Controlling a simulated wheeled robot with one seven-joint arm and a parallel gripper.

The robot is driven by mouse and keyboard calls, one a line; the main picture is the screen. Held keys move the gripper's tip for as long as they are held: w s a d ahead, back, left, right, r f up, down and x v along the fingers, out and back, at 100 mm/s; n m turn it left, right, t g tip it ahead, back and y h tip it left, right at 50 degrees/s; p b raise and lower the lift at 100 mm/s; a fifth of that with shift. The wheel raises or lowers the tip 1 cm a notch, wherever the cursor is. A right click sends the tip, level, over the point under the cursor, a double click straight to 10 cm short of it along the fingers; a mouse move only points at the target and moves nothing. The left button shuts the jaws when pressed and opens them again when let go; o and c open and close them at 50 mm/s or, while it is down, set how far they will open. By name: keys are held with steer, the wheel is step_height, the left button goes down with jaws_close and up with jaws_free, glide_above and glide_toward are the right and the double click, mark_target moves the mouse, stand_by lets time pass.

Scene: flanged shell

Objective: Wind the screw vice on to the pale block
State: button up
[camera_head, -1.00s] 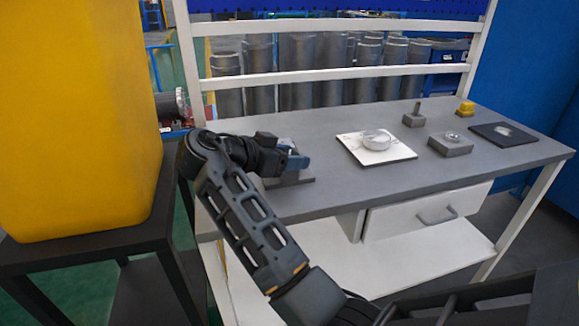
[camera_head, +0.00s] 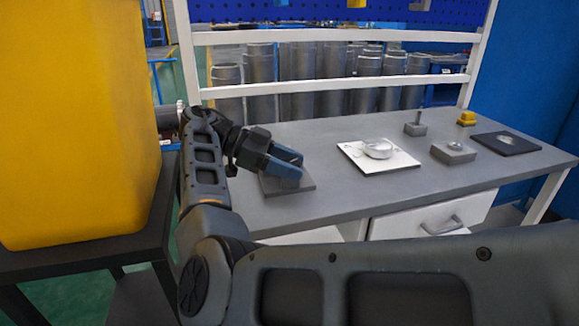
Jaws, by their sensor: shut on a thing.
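My gripper (camera_head: 286,166) is at the left end of the grey workbench, its blue fingers reaching down over a dark grey base plate (camera_head: 305,186). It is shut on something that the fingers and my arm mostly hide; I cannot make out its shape. The screw vice and the pale block cannot be clearly told apart there; whatever stands on the plate is behind the fingers.
The workbench (camera_head: 240,213) carries a white board (camera_head: 352,152) with a round silvery part (camera_head: 377,148), a grey block with a post (camera_head: 415,127), another grey block (camera_head: 453,152), a dark pad (camera_head: 490,138) and a yellow piece (camera_head: 467,118). A yellow bin (camera_head: 80,120) stands left.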

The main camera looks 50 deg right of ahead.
steer(key=shift+s+f+m+g+y, duration=0.15)
steer(key=shift+m+g+y, duration=0.25)
steer(key=shift+m+y, duration=0.25)
steer(key=o, duration=0.9)
steer(key=shift+o, duration=0.2)
steer(key=b+v, duration=0.1)
steer(key=v, duration=0.7)
steer(key=shift+b, duration=0.35)
steer(key=shift+d, duration=0.1)
